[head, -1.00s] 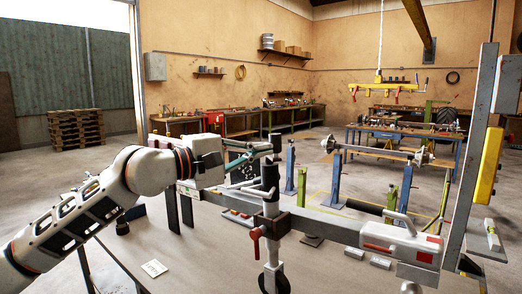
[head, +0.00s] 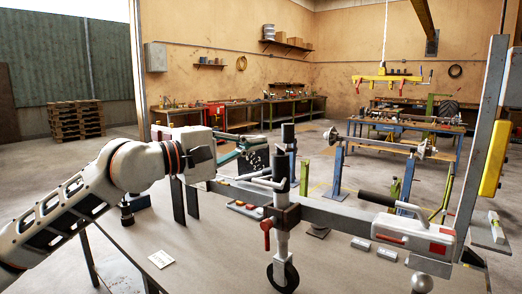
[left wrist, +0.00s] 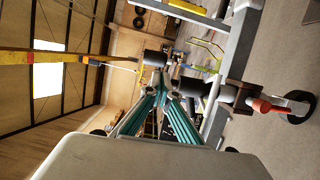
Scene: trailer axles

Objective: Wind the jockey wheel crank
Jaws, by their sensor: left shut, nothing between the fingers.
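The jockey wheel stands upright at the trailer drawbar, with a silver tube (head: 282,236), a dark upper tube (head: 281,165) and a small wheel (head: 283,275). At its top is the crank, whose upright black grip (head: 288,133) also shows in the left wrist view (left wrist: 155,58). My left gripper (head: 262,143) is left of the grip at about its height. Its teal fingers (left wrist: 165,76) meet at the tips, shut and empty. The grip appears just beyond the tips; whether they touch is unclear. My right gripper is out of view.
A red clamp lever (head: 266,232) sticks out beside the tube. The drawbar (head: 340,216) runs right to the coupling (head: 415,235) with a dark handle. A grey table (head: 205,262) carries a white card (head: 160,259). Axle stands and benches are farther back.

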